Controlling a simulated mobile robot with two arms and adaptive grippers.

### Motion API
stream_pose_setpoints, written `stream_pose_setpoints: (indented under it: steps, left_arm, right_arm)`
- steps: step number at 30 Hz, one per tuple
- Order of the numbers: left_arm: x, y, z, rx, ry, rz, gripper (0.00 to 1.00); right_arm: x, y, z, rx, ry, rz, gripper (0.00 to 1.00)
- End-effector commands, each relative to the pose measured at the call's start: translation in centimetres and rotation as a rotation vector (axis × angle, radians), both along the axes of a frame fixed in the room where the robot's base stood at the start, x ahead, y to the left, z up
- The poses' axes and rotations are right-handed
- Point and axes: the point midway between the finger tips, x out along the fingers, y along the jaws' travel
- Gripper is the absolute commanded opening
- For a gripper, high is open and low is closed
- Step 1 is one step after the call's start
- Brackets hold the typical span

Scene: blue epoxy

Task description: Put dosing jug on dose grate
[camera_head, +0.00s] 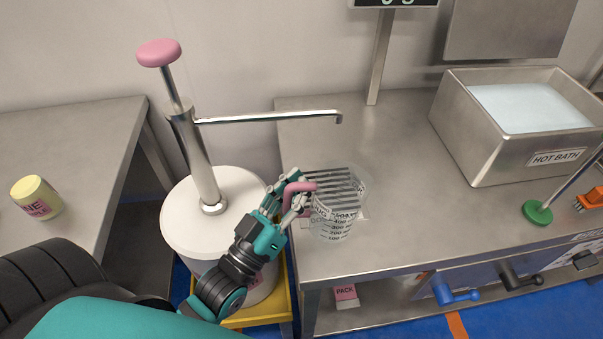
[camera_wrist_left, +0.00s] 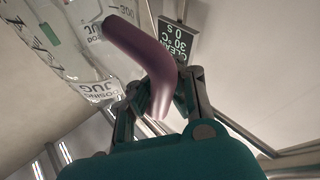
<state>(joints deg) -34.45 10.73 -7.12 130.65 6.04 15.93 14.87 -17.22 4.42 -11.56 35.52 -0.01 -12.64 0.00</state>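The dosing jug (camera_head: 334,226) is a clear measuring jug with dark markings and a pink handle (camera_head: 299,187). It looks upright over the front part of the dose grate (camera_head: 345,178), a slatted metal plate on the bench. I cannot tell whether its base touches the grate. My left gripper (camera_head: 290,197) is shut on the handle from the left. In the left wrist view, the handle (camera_wrist_left: 158,62) passes between the fingers (camera_wrist_left: 160,95), and the clear jug wall (camera_wrist_left: 75,45) is at upper left. My right gripper is not in view.
A steel hot bath (camera_head: 480,140) is at right. The bench between the grate and bath is clear.

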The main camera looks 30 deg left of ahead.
Motion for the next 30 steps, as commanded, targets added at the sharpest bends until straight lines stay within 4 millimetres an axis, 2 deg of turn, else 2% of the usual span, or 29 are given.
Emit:
stream_pose_setpoints:
  steps: [3, 9, 11, 18, 26, 30]
  left_arm:
    - [2.8, 1.2, 0.0, 0.002, -0.005, 0.0, 0.0]
    - [5.2, 2.3, -0.4, -0.001, -0.002, -0.001, 0.0]
    - [5.4, 2.4, -0.6, -0.002, 0.0, -0.001, 0.0]
    - [5.4, 2.4, -3.7, 0.0, 0.002, -0.001, 0.0]
    - [5.4, 2.4, -4.1, -0.001, 0.0, -0.001, 0.0]
    - [5.4, 2.4, -4.1, 0.0, 0.001, 0.0, 0.17]
  right_arm:
    - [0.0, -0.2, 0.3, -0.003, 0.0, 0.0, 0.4]
    - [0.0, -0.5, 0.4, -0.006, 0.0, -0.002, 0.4]
    - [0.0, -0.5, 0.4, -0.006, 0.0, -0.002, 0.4]
    - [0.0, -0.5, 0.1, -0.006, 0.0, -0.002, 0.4]
    - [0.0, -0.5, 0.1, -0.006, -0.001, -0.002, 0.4]
    - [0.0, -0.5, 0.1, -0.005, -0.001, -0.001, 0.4]
